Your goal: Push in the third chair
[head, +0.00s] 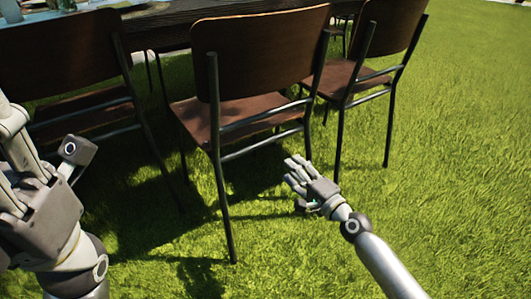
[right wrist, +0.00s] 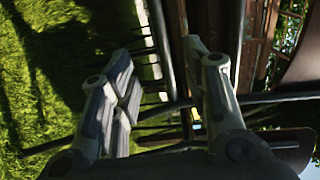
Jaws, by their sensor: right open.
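Three chairs with dark brown backs, brown seats and thin dark metal legs stand along the table in the head view: a left chair (head: 58,55), a middle chair (head: 262,48) and a right chair (head: 386,24). I cannot tell which one counts as the third. My left gripper (head: 45,140) is at the left edge, in front of the left chair, partly cut off.
The dark wooden table (head: 165,28) runs along the top behind the chairs, with a glass (head: 11,10) at its left end. Grass (head: 460,150) is open on the right. Chair legs stand close together in the middle and cast shadows.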

